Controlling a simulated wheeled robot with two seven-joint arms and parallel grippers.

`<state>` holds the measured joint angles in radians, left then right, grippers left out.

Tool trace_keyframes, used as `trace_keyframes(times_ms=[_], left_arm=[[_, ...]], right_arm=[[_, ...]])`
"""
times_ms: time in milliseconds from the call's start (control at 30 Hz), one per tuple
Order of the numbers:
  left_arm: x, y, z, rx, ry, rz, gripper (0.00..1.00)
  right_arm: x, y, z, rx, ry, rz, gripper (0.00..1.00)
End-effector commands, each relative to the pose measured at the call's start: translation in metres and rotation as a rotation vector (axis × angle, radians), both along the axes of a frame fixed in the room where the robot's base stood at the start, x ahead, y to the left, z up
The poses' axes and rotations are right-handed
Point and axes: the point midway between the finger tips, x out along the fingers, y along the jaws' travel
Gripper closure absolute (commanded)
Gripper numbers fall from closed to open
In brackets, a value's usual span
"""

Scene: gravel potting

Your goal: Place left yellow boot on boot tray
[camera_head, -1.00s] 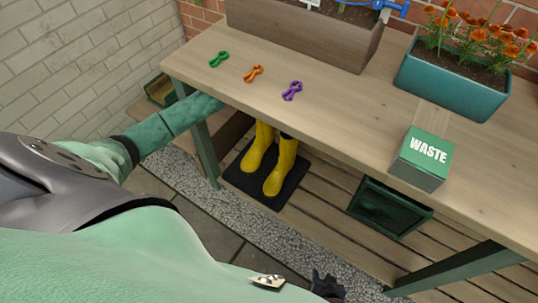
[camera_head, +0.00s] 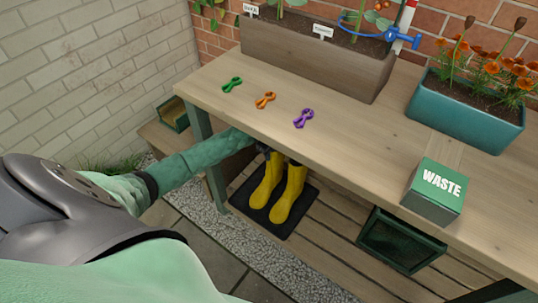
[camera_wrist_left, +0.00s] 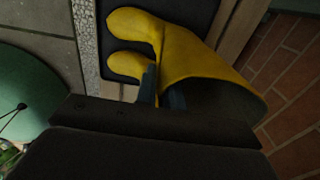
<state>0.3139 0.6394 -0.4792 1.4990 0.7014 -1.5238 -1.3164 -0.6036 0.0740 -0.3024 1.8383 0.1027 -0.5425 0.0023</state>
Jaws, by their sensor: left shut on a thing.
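Two yellow boots stand upright side by side on the black boot tray (camera_head: 242,203) under the table. The left yellow boot (camera_head: 266,184) is at the left and the right yellow boot (camera_head: 290,195) is beside it. My left arm reaches under the table edge to the boot tops. In the left wrist view my left gripper (camera_wrist_left: 160,88) is shut on the top edge of the left yellow boot (camera_wrist_left: 195,52). The other boot's toe (camera_wrist_left: 127,65) shows beside it, over the tray (camera_wrist_left: 187,10). My right gripper is not in view.
The wooden table (camera_head: 365,140) overhangs the boots, and its green leg (camera_head: 212,165) stands close to my left arm. A green crate (camera_head: 400,240) sits right of the tray on the slatted shelf. Three coloured clips, a WASTE box (camera_head: 436,190) and planters are on the tabletop.

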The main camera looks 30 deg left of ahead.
Motion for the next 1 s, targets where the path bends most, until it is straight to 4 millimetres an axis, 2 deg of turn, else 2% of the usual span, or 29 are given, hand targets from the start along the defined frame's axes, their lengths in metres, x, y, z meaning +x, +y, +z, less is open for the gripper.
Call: trace_keyframes(times_ms=[267, 300, 400, 700, 867, 1000], left_arm=[[0.001, 0.0, 0.001, 0.0, -0.002, 0.0, 1.0], [0.0, 0.0, -0.001, 0.001, 0.0, 0.0, 0.85], [0.0, 0.0, -0.001, 0.0, 0.0, 0.0, 0.69], [0.0, 0.0, 0.001, 0.0, -0.001, 0.0, 0.69], [0.001, 0.001, 0.017, 0.001, -0.001, 0.0, 0.69], [0.001, 0.001, 0.04, 0.002, -0.002, -0.001, 0.69]], right_arm=[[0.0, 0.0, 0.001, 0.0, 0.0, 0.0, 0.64], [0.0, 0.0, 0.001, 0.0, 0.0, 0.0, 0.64], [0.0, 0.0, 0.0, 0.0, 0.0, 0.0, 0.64], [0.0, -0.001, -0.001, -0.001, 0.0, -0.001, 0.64], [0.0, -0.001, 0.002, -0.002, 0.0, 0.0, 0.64], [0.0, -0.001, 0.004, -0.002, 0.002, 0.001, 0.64]])
